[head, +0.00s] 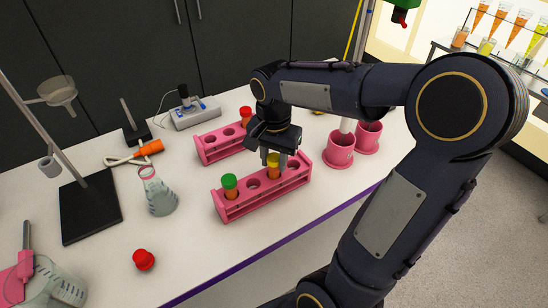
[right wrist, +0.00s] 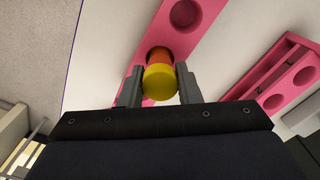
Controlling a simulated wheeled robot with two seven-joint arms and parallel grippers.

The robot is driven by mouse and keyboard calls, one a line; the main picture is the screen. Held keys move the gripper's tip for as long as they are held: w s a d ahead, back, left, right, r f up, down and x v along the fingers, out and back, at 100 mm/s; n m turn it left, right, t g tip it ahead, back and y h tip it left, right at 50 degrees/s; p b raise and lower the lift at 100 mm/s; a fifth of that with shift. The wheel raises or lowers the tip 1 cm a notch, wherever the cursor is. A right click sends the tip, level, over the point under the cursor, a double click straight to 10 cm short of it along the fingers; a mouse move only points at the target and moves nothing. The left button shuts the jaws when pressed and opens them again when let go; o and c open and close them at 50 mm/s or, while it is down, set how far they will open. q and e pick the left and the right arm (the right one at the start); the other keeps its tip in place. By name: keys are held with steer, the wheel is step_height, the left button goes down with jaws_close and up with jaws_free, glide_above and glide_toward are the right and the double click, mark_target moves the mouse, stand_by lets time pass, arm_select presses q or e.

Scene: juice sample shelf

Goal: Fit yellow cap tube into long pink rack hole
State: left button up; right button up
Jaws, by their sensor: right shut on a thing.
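My right gripper (head: 273,153) points down over the long pink rack (head: 262,196) and is shut on the yellow cap tube (head: 273,161). In the right wrist view, the yellow cap (right wrist: 159,82) sits between the two grey fingers, with the tube's orange body beyond it against the rack (right wrist: 190,40). The tube looks upright, its lower part at a rack hole right of the middle; how deep it sits I cannot tell. A green cap tube (head: 230,185) stands in the rack's left end. Empty holes (head: 253,183) show on either side of the yellow tube. My left gripper is not seen.
A second pink rack (head: 219,146) with a red cap tube (head: 245,115) stands behind. Pink cylindrical holders (head: 339,153) are to the right. A flask (head: 157,192) and a red cap (head: 143,260) are left. The table's front edge is close to the long rack.

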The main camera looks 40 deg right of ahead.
steer(key=o, duration=1.1)
steer(key=shift+c, duration=0.2)
step_height(320, 180, up, 8)
steer(key=shift+f, duration=0.1)
steer(key=s+a+f+n+t+y, duration=0.2)
steer(key=s+a+f+n, duration=0.1)
steer(key=s+a+n, duration=0.2)
steer(key=s+a+f+n+t+y, duration=0.1)
steer(key=s+a+f+n+t, duration=0.2)
steer(key=s+a+n, duration=0.2)
steer(key=s, duration=0.3)
steer(key=shift+s+a+n+t+y, duration=0.15)
steer(key=shift+n+t+y, duration=0.15)
steer(key=shift+n+y, duration=0.1)
